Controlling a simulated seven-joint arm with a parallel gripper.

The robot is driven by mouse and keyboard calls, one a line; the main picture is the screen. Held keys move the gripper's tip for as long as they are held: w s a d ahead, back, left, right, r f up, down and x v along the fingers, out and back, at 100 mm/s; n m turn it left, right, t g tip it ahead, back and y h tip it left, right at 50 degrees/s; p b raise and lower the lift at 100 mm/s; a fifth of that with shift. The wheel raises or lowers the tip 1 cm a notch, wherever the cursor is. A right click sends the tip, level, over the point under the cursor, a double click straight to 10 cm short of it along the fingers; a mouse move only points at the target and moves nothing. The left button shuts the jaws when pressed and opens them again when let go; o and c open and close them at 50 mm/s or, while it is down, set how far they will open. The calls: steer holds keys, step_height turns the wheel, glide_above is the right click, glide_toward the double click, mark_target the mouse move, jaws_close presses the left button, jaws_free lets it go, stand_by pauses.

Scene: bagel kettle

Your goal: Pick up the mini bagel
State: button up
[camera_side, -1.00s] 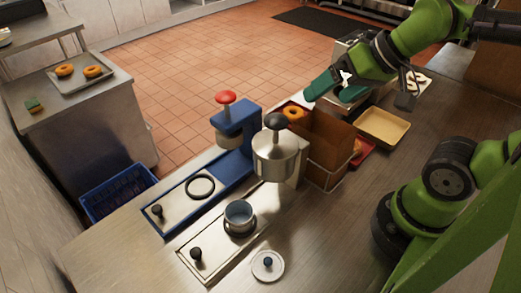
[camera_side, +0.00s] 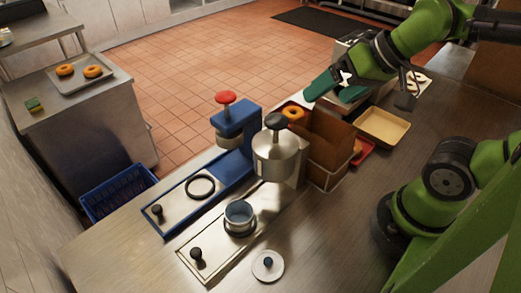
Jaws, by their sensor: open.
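An orange-brown bagel ring (camera_side: 293,112) sits in a red container behind a brown box (camera_side: 330,140), whose side hides part of the container. Two more bagels, one at the left (camera_side: 65,70) and one at the right (camera_side: 93,72), lie on a metal tray on the left counter. A small part of another bagel-coloured thing (camera_side: 357,148) shows beside the brown box. I cannot tell which is the mini bagel.
A blue press with a red knob (camera_side: 226,97) and a steel press (camera_side: 275,155) stand left of the box. A beige tray (camera_side: 384,127) lies to its right. A metal cup (camera_side: 239,216) and a round lid (camera_side: 268,265) are in front.

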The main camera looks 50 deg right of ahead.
steer(key=c, duration=0.4)
steer(key=g+h, duration=0.3)
steer(key=g, duration=0.3)
glide_toward(294, 109)
steer(key=f, duration=0.2)
steer(key=s+a+f, duration=0.1)
steer(key=shift+w+d+f, duration=0.1)
steer(key=shift+w+f, duration=0.1)
steer(key=shift+f, duration=0.75)
steer(key=shift+w+d+f, duration=0.1)
steer(key=shift+w+f, duration=0.1)
steer(key=shift+f, duration=0.8)
steer(key=shift+w+d+f, duration=0.15)
steer(key=shift+f, duration=0.8)
